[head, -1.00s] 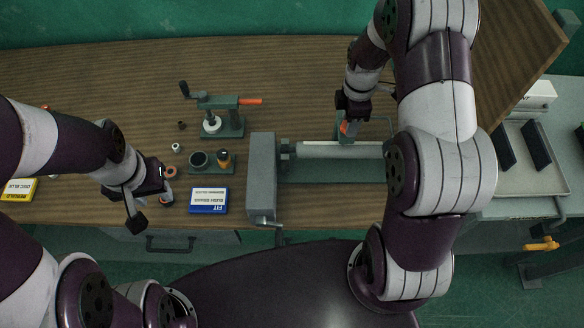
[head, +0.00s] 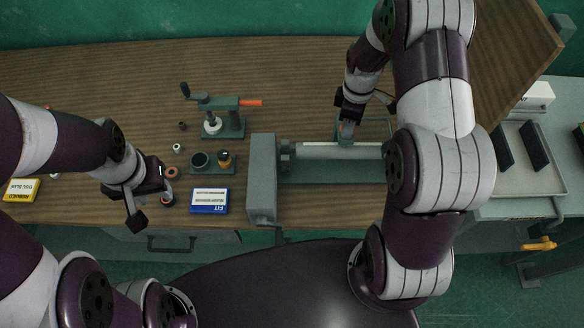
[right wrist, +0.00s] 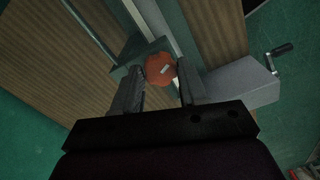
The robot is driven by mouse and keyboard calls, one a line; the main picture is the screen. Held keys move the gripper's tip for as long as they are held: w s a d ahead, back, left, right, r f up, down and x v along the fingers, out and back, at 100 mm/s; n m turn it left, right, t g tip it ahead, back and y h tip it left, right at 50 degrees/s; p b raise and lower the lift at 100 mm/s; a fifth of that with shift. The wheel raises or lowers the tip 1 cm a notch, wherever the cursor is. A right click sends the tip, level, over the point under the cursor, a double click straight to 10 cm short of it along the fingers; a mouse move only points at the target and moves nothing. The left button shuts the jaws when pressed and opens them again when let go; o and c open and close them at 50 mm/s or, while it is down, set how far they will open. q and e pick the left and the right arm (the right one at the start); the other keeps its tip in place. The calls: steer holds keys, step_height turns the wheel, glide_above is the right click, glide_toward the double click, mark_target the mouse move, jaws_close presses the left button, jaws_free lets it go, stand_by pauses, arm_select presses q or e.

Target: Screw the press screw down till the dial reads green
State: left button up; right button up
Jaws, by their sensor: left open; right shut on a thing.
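A small green press stand (head: 229,126) with a dark crank handle (head: 185,91) and an orange-red bar (head: 251,103) stands at the left middle of the table. A white round piece (head: 212,126) sits under its arm. I cannot make out a dial reading. My right gripper (head: 346,132) is low over the long bench device. In the right wrist view its fingers (right wrist: 160,90) are shut on an orange knob (right wrist: 160,68) on a green block. My left gripper (head: 153,203) is open and empty near the table's front edge, beside a copper ring (head: 171,172).
The long device has a grey end box (head: 262,178) with a crank and a pale roller (head: 335,151). A metal tray (head: 530,165) is at right. The back table is clear.

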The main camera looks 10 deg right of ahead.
stand_by(0.3)
steer(key=shift+m, duration=0.7)
steer(key=shift+r+m+p, duration=0.1)
steer(key=shift+m+p, duration=0.25)
steer(key=shift+m, duration=1.45)
steer(key=shift+a+m, duration=0.1)
steer(key=shift+m, duration=0.3)
